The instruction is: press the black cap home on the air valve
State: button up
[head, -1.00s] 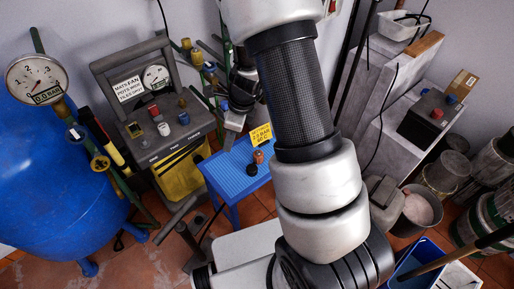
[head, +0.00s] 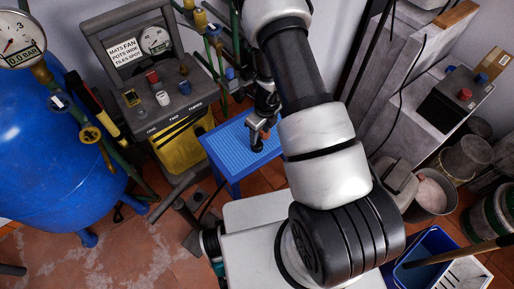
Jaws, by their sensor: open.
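My gripper (head: 259,142) is small in the head view, pointing down over the blue ribbed stand (head: 228,150). It is open. Its dark fingers are close to the stand's top, near its right side. The black cap cannot be made out; my gripper covers the area where a dark round piece stood earlier. A bit of orange-brown shows by the fingers, too small to identify. I cannot tell which fitting is the air valve.
A blue tank (head: 60,160) with a gauge (head: 18,42) stands at left. A grey console (head: 165,100) with coloured knobs is left of the stand. Pale blocks, a black box (head: 458,98), a bucket (head: 432,192) and a blue tray (head: 425,255) are at right.

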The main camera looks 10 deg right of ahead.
jog(key=f, duration=0.2)
jog(key=f+b, duration=0.1)
jog(key=f, duration=0.2)
jog(key=f+b, duration=0.1)
jog(key=f, duration=0.1)
jog(key=shift+w+a+f, duration=0.2)
jog(key=shift+w+a, duration=0.2)
jog(key=c, duration=0.8)
jog(key=shift+r, duration=0.1)
notch_tip(320, 180, up, 10)
jog(key=p, duration=0.3)
